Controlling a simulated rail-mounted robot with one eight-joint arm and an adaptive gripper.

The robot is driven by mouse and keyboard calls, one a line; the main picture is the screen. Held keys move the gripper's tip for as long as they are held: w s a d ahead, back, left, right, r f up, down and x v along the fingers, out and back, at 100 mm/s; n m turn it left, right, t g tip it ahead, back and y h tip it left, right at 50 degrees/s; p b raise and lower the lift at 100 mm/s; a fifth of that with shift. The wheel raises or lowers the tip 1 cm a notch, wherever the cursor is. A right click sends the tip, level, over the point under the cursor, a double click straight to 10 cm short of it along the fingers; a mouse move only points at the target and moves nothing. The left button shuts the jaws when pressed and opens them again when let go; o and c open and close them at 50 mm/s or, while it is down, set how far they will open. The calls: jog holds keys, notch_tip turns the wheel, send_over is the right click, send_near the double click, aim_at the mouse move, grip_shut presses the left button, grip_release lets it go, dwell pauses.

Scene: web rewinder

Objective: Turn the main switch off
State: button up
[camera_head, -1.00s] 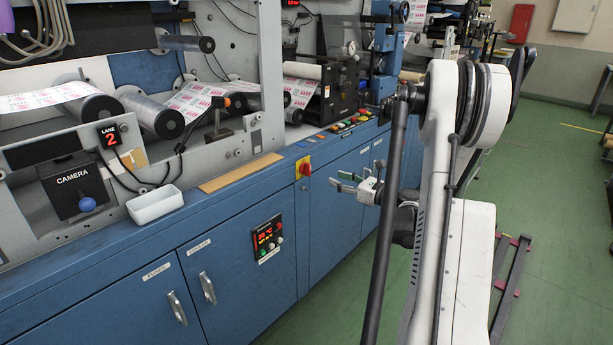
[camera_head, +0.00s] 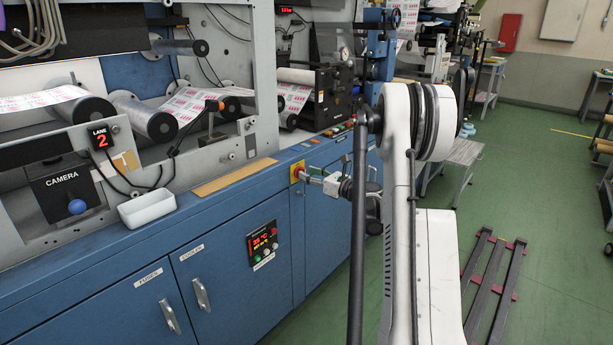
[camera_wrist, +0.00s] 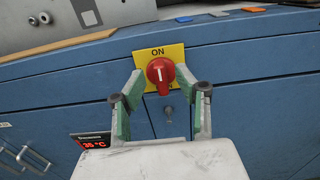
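The main switch is a red rotary knob (camera_wrist: 160,73) on a yellow plate (camera_wrist: 176,52) marked ON, set on the blue cabinet front. Its white mark points up toward the word ON. In the head view the switch (camera_head: 297,170) sits just left of my gripper (camera_head: 311,177). In the wrist view my gripper (camera_wrist: 162,80) is open, with one green-padded finger on each side of the knob. The knob lies between the fingertips; whether they touch it I cannot tell. Any OFF label is not visible.
A temperature display panel (camera_head: 262,243) is below left of the switch. A white tray (camera_head: 146,207) and a tan strip (camera_head: 234,177) lie on the ledge above.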

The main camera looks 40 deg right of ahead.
jog(key=shift+w+a, duration=0.15)
jog(key=shift+w, duration=0.6)
jog(key=shift+c, duration=0.3)
grip_shut()
jog(key=shift+n, duration=0.3)
jog(key=shift+s+a+f+n+b, duration=0.15)
jog(key=shift+n+b, duration=0.35)
jog(key=shift+n, duration=2.4)
jog(key=shift+w+a+f+n+b, duration=0.1)
jog(key=shift+a+f+n+b, duration=0.3)
jog(key=shift+n, duration=2.5)
jog(key=shift+s+a+f+n+b, duration=0.1)
jog(key=shift+n+b, duration=0.5)
jog(key=shift+n, duration=2.3)
